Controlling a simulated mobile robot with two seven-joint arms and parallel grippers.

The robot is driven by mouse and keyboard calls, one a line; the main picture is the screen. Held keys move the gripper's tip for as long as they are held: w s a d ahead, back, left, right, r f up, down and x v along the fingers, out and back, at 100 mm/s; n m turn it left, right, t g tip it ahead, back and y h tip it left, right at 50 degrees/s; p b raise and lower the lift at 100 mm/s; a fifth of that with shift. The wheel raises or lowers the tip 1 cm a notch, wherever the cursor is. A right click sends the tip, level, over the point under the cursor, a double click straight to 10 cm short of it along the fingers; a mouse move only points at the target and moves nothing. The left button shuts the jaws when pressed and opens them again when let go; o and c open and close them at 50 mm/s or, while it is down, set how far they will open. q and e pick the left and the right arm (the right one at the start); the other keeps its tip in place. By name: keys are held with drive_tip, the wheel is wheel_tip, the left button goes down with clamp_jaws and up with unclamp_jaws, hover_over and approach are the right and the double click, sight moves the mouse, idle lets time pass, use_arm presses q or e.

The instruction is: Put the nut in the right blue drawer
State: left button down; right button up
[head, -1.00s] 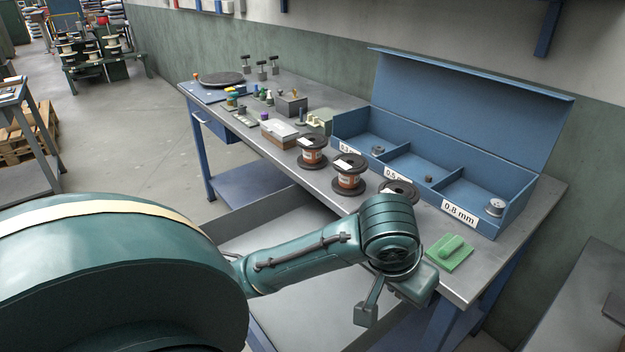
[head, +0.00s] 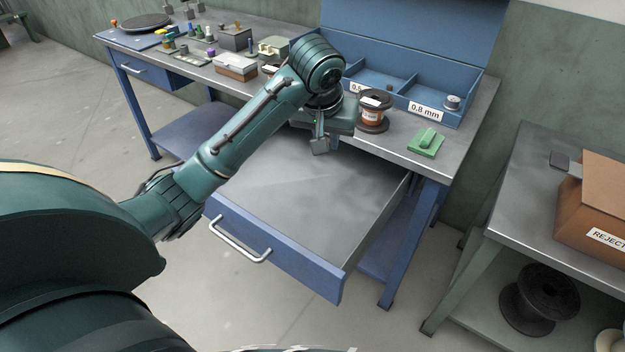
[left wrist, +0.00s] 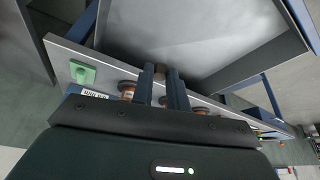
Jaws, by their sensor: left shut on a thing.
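The right blue drawer (head: 283,253) under the workbench is pulled out, with a silver handle (head: 238,240) on its front. Its grey interior (head: 310,185) looks empty where I see it. My left gripper (head: 320,146) is above the back part of the open drawer, near the bench's front edge. In the left wrist view its two fingers (left wrist: 161,74) are shut on a small brownish thing, which seems to be the nut (left wrist: 160,72). The drawer's grey inside (left wrist: 205,35) lies beyond the fingertips there. The nut is not discernible in the head view. My right gripper is not in view.
On the bench stand a copper spool (head: 373,112), a blue divided box (head: 440,92) with its lid up and a green block (head: 426,142). A side table (head: 520,215) with a cardboard box (head: 598,205) stands at right.

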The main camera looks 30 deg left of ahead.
use_arm(q)
drive_tip(key=w+a+f+n, duration=0.1)
drive_tip(key=w+a+n, duration=0.1)
drive_tip(key=w+a, duration=0.25)
drive_tip(key=b, duration=0.2)
hover_over(305, 196)
drive_tip(key=s, duration=0.1)
wheel_tip(305, 196, down, 7)
drive_tip(key=shift+y, duration=0.4)
drive_tip(key=f, duration=1.3)
drive_tip(key=shift+s+d+f+b, duration=0.2)
drive_tip(key=shift+d+b, duration=0.1)
drive_tip(key=shift+b, duration=0.05)
wheel_tip(305, 196, down, 4)
drive_tip(key=shift+r+b, duration=0.2)
drive_tip(key=shift+b, duration=0.1)
drive_tip(key=shift+f, duration=0.15)
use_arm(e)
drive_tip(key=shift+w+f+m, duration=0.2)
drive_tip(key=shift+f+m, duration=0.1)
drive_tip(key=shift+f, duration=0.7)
use_arm(q)
drive_tip(key=shift+f, duration=0.2)
drive_tip(key=c, duration=1.4)
unclamp_jaws()
drive_tip(key=shift+r, duration=0.1)
